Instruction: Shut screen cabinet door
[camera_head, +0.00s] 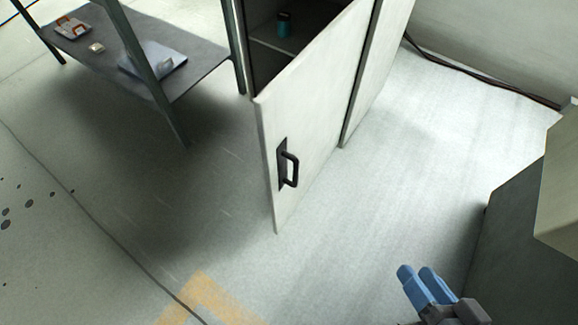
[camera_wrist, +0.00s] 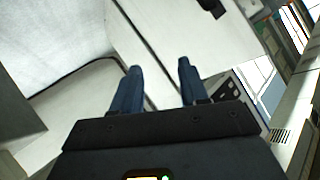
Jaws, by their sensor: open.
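The screen cabinet door (camera_head: 320,105) is a pale panel that stands open, swung out from the white cabinet (camera_head: 380,70). A black bar handle (camera_head: 289,168) is fixed near its free edge. My gripper (camera_head: 422,283) has blue fingers and is at the lower right of the head view, apart from the door and its handle. In the wrist view my gripper (camera_wrist: 158,75) is open with nothing between its two fingers. A pale panel lies beyond the fingers there, with a dark piece, perhaps the handle (camera_wrist: 212,7), at the top.
A dark shelf rack (camera_head: 150,50) with several small items stands left of the cabinet. A teal can (camera_head: 284,24) stands on a shelf inside the cabinet. A dark cable (camera_head: 480,78) runs along the back wall. The floor (camera_head: 400,190) between the door and my gripper is clear.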

